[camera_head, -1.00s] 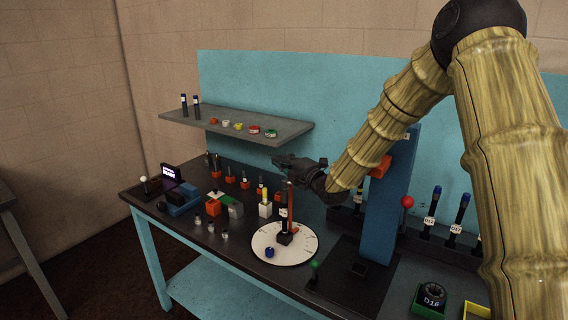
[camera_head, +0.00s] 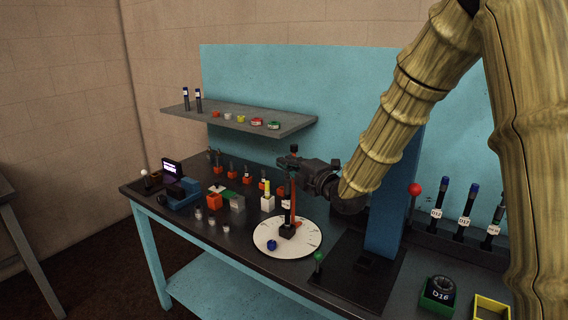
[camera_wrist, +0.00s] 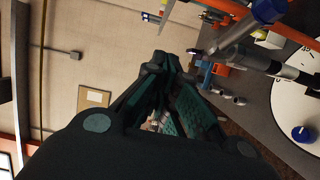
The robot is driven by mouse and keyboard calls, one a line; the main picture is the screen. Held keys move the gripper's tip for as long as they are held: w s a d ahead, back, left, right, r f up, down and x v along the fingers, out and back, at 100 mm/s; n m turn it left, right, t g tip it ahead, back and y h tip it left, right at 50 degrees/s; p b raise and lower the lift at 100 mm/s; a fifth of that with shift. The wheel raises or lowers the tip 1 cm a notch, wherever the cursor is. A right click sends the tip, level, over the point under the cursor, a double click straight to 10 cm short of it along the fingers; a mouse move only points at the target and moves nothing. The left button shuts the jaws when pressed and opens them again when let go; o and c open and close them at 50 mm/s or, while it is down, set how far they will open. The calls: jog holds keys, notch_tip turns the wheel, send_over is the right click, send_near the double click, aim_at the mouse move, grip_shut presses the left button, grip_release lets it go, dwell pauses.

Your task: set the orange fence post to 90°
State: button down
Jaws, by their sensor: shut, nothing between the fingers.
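The white dial disc (camera_head: 267,242) with tick marks lies on the dark bench top. A blue knob (camera_head: 272,244) sits on the disc's near part. My gripper (camera_head: 287,160) is shut and empty, level, just above and behind the post's top; I cannot tell whether they touch. The wrist view shows the disc (camera_wrist: 290,100) and blue knob (camera_wrist: 301,134) at right; its shut fingers (camera_wrist: 160,62) point away from the disc.
A blue column (camera_head: 392,205) stands right of the disc, with a green-knobbed lever (camera_head: 319,257) in front and a red-knobbed one (camera_head: 414,189) beside it. Small blocks and fittings crowd the bench left of the disc. A grey shelf (camera_head: 290,127) hangs behind.

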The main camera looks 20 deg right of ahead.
jog(key=s+d+n+h+p, duration=0.3)
jog(key=d+n, duration=0.3)
jog(key=n, duration=1)
jog(key=s+d+n+h+p, duration=0.3)
jog(key=d+n+h+p, duration=0.15)
jog(key=n, duration=1.15)
jog(key=w+a+p, duration=0.1)
jog(key=w+p, duration=0.4)
jog(key=w, duration=0.7)
jog(key=shift+w+a+t+y, duration=0.3)
jog(key=shift+w+y, duration=0.05)
jog(key=shift+y, duration=0.1)
